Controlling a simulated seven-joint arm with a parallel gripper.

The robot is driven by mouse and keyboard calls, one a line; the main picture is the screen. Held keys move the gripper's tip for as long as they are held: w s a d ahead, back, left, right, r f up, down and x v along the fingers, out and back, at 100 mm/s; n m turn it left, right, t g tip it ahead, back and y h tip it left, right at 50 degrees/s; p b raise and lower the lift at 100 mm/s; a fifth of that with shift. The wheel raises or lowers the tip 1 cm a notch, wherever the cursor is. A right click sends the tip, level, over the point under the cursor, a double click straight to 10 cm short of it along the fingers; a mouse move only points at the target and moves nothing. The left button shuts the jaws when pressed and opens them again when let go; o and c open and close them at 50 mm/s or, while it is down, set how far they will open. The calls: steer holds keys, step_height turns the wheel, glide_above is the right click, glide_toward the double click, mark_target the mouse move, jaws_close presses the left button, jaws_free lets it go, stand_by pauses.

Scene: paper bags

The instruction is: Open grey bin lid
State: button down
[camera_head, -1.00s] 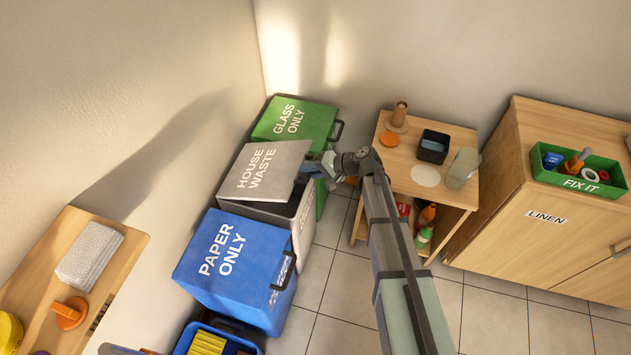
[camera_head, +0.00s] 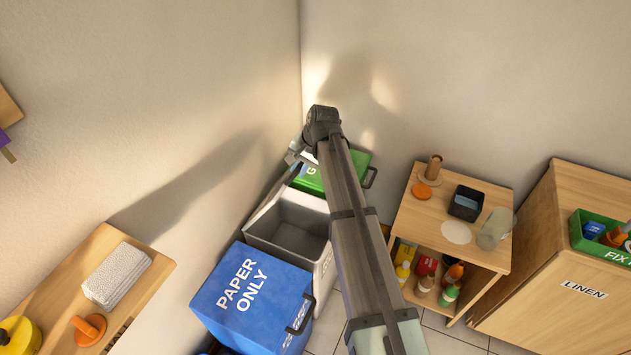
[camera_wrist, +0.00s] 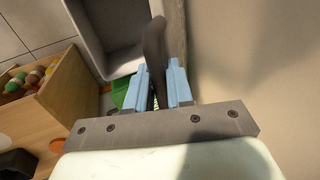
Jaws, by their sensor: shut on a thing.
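The grey bin (camera_head: 325,262) stands between the blue and green bins. Its lid (camera_head: 265,203) is swung up toward the wall at the left and shows nearly edge-on, so the empty-looking grey inside of the bin is visible. My gripper (camera_head: 296,157) is at the raised lid's far upper end, partly hidden by my arm. In the wrist view, the two light-blue fingers of my gripper (camera_wrist: 159,84) are shut on the lid's dark handle (camera_wrist: 154,45). The open bin (camera_wrist: 105,35) lies beyond it.
The blue paper bin (camera_head: 245,300) stands in front and the green glass bin (camera_head: 357,165) behind. A wooden shelf unit (camera_head: 447,225) with a jar and bottles is to the right. The wall is close behind the lid.

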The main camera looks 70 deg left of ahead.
steer(key=s+a+r, duration=0.2)
steer(key=s+a, duration=0.1)
steer(key=shift+s+a+r, duration=0.35)
steer(key=shift+s+a, duration=0.25)
steer(key=shift+s, duration=0.05)
steer(key=c, duration=1.2)
jaws_free()
steer(key=shift+o, duration=0.2)
steer(key=shift+r, duration=0.1)
steer(key=v, duration=1.3)
steer(key=shift+a+r, duration=0.15)
steer(key=shift+r, duration=0.25)
steer(key=shift+s, duration=0.1)
